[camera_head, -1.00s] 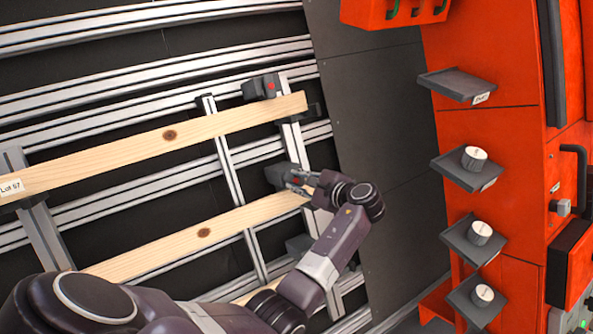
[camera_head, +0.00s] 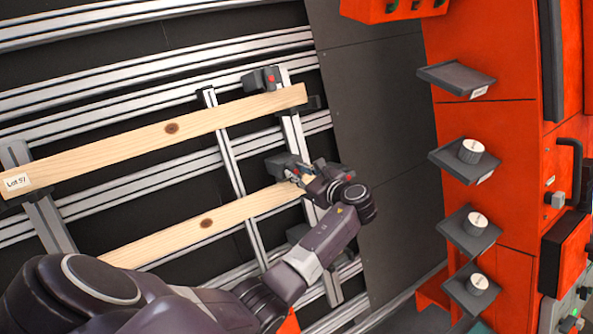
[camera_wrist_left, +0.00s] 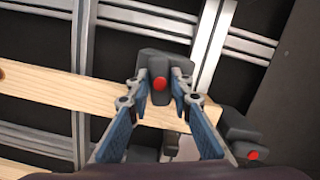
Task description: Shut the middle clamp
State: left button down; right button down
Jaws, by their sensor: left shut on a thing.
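The middle clamp (camera_head: 278,165) is a dark grey block on an upright metal rail, at the right end of the second wooden board (camera_head: 205,224). In the left wrist view its grey head with a red dot (camera_wrist_left: 160,83) overlaps the board's upper edge. My left gripper (camera_head: 300,176) is at this clamp. In the wrist view the blue-grey fingers of this gripper (camera_wrist_left: 161,92) are shut on the clamp head, one on each side. The fingers partly hide the clamp in the head view. I cannot tell whether its jaw presses the board. My right gripper is out of view.
Another red-dotted grey block (camera_wrist_left: 241,142) lies right of the fingers in the wrist view. An orange cabinet (camera_head: 485,128) with grey shelves stands right, beyond a dark panel (camera_head: 378,120).

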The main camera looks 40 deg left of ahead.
pick_arm(q)
jog(key=shift+m, duration=0.5)
jog(key=shift+m+t, duration=0.4)
jog(key=shift+m, duration=1.2)
jog(key=c, duration=1.8)
grip_release()
jog(key=shift+d, duration=0.1)
jog(key=shift+c, duration=0.2)
jog(key=r+v, duration=0.1)
jog(key=v, duration=0.8)
jog(key=shift+w+a+r, duration=0.2)
jog(key=shift+a, duration=0.05)
